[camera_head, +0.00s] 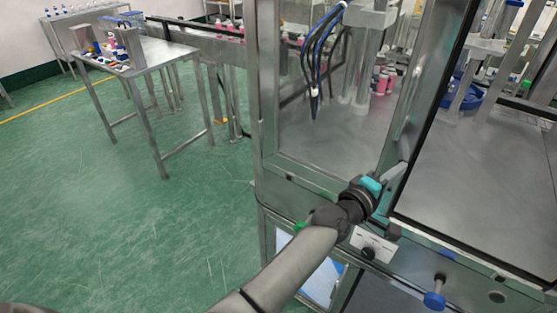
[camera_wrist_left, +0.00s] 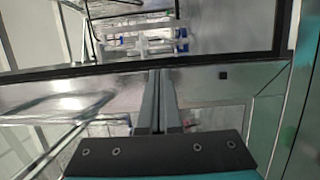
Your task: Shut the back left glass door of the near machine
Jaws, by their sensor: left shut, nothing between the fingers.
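The near machine (camera_head: 385,243) has metal-framed glass panels above a steel base. One glass panel (camera_head: 325,140) faces me in the middle of the head view. A black-edged metal frame post (camera_head: 418,90) rises to the right of it. I cannot tell for sure which panel is the back left door or how far open it is. My left gripper (camera_head: 398,174) is at the lower end of that post, shut and empty. In the left wrist view its closed fingers (camera_wrist_left: 158,82) point at a dark-edged frame bar (camera_wrist_left: 110,70); contact is unclear. My right gripper is not in view.
A steel table (camera_head: 150,55) with small items stands at the back left on green floor (camera_head: 110,220). A blue knob (camera_head: 434,299) sticks out of the machine's front. Pink bottles (camera_head: 383,82) and a blue bin (camera_head: 462,94) are inside. Floor on the left is free.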

